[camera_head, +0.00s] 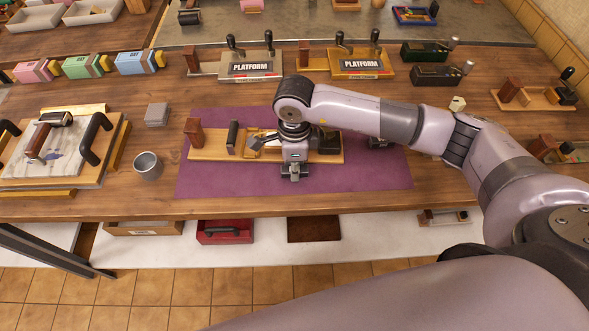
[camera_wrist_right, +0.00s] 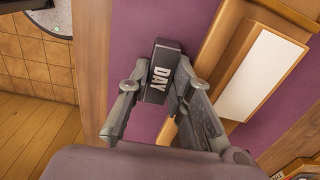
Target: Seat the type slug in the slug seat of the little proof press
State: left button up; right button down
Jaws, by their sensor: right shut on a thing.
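The type slug (camera_wrist_right: 159,72) is a dark block with white letters reading DAY. In the right wrist view my right gripper (camera_wrist_right: 157,88) is shut on it, with one finger on each side. Its far end sticks out past the fingertips, with purple mat behind it. The little proof press (camera_head: 212,144) is a long wooden base with a red-brown block at its left end and dark upright parts. In the head view my right gripper (camera_head: 262,141) is low over the press, partly hidden by its own wrist. I cannot make out the slug seat or surely pick out the slug there. My left gripper is out of view.
The press lies on a purple mat (camera_head: 390,185). A metal cup (camera_head: 148,166) and grey block (camera_head: 157,114) stand left of it. Two PLATFORM presses (camera_head: 250,70) stand behind. In the wrist view a wooden piece with a white panel (camera_wrist_right: 264,75) lies right of the slug.

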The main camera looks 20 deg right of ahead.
dwell(0.5)
jog(key=shift+r, duration=0.1)
jog(key=shift+w+r, duration=0.1)
jog(key=shift+r, duration=0.4)
notch_tip(320, 180, up, 19)
jog(key=b, duration=0.4)
jog(key=s+d+f+n, duration=0.2)
jog(key=s+f+n, duration=0.2)
jog(key=n, duration=0.6)
jog(key=s+d+f+n, duration=0.3)
jog(key=f+n, duration=0.3)
jog(key=n, duration=0.5)
jog(key=shift+s+f, duration=0.3)
jog(key=shift+s, duration=0.35)
